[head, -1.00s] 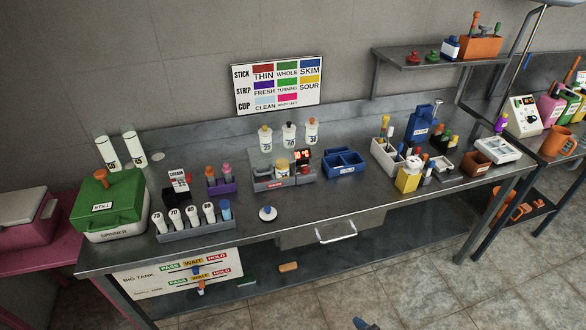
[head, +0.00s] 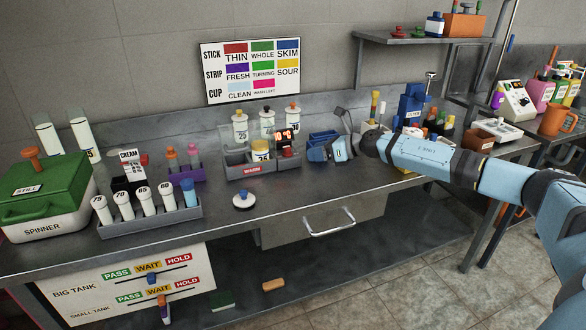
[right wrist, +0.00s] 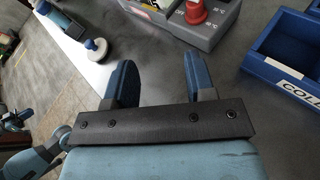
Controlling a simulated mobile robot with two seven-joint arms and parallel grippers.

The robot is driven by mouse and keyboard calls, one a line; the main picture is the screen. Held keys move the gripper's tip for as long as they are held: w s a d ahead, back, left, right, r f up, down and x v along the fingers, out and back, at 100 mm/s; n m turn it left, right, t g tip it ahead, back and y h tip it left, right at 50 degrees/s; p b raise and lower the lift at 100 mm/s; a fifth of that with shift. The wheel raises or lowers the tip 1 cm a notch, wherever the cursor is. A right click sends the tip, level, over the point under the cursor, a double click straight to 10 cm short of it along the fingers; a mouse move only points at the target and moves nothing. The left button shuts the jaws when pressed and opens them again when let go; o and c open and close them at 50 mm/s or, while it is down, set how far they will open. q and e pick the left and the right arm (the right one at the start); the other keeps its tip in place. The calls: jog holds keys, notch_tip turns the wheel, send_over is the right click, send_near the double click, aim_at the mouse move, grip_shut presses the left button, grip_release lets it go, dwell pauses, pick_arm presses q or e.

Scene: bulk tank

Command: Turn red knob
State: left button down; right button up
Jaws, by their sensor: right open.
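The red knob (right wrist: 196,10) sits on the grey warmer box (right wrist: 211,36), beside an OFF mark and temperature marks; the top edge of the right wrist view cuts it off. In the head view the red knob (head: 287,151) is small, below the lit display on the warmer (head: 237,172). My right gripper (head: 316,151) is over the counter just right of the warmer, pointing left. In the right wrist view its two blue fingers (right wrist: 161,70) are apart, with only bare counter between them. The knob is beyond the fingertips, not touched.
A blue bin (right wrist: 283,57) stands right of the gripper, close to it. A round white-and-blue knobbed item (head: 243,200) lies on the counter in front of the warmer. A tube rack (head: 150,222) stands left. The front of the counter by the drawer (head: 320,222) is clear.

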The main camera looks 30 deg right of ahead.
aim_at(293, 156)
jog(key=d+r+n+h, duration=0.1)
jog(key=d+r+n, duration=0.1)
jog(key=d, duration=0.3)
jog(key=shift+m, duration=0.3)
jog(key=b+x, duration=0.1)
jog(key=x, duration=1.2)
jog(key=shift+w+f+b, duration=0.15)
jog(key=shift+w+b, duration=0.15)
jog(key=shift+b, duration=0.05)
jog(key=shift+c, duration=0.2)
jog(key=c, duration=0.7)
